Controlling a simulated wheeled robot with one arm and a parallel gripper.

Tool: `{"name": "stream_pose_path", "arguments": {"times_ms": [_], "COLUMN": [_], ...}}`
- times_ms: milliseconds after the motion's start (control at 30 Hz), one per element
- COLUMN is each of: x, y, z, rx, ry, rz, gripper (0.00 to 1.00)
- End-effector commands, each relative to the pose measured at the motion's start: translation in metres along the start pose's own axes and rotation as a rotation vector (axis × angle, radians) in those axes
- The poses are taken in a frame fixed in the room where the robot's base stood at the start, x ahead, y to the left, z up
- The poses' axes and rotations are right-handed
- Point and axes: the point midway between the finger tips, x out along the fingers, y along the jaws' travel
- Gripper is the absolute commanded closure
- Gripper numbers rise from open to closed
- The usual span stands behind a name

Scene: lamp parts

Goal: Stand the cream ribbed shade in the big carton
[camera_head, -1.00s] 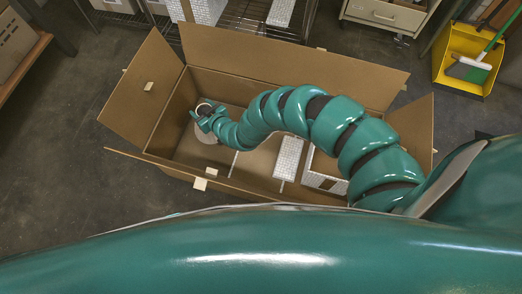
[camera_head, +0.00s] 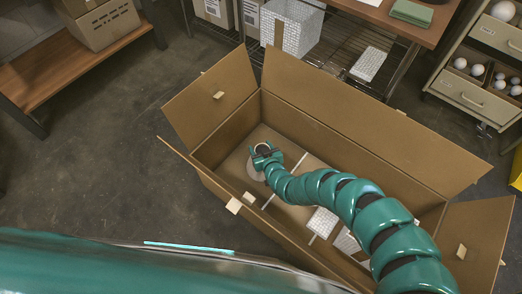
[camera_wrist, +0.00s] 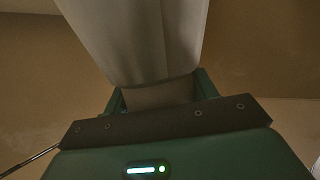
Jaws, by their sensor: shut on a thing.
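The big carton (camera_head: 330,136) stands open on the floor with its flaps spread. My arm reaches down into it from the right. My gripper (camera_head: 263,155) is inside the carton's left part, left of a thin pale strip (camera_head: 284,181) across the floor. In the wrist view, the cream shade (camera_wrist: 135,35) rises between the jaws, and my gripper (camera_wrist: 157,97) is shut on its narrower end. Ribs are hard to make out there. In the head view only a pale round rim shows at the gripper. I cannot tell whether the shade touches the carton floor.
White patterned boxes (camera_head: 322,222) lie in the carton's middle, right of the strip. A wooden bench (camera_head: 75,65) stands at the left, a wire rack (camera_head: 345,50) behind, and a drawer unit (camera_head: 480,75) at the right. Floor left of the carton is clear.

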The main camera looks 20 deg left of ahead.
Motion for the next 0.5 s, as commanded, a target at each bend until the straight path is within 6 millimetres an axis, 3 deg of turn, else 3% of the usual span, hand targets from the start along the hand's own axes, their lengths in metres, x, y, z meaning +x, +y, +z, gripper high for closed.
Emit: {"name": "stream_pose_path", "arguments": {"times_ms": [300, 333, 400, 500], "x": [0.0014, 0.0011, 0.001, 0.0009], "y": [0.0002, 0.0004, 0.0003, 0.0004], "z": [0.002, 0.0016, 0.0015, 0.0016], "rx": [0.0, 0.0, 0.0, 0.0], "ry": [0.002, 0.002, 0.001, 0.001], "rz": [0.001, 0.001, 0.001, 0.001], "gripper": [0.89, 0.37, 0.23, 0.21]}}
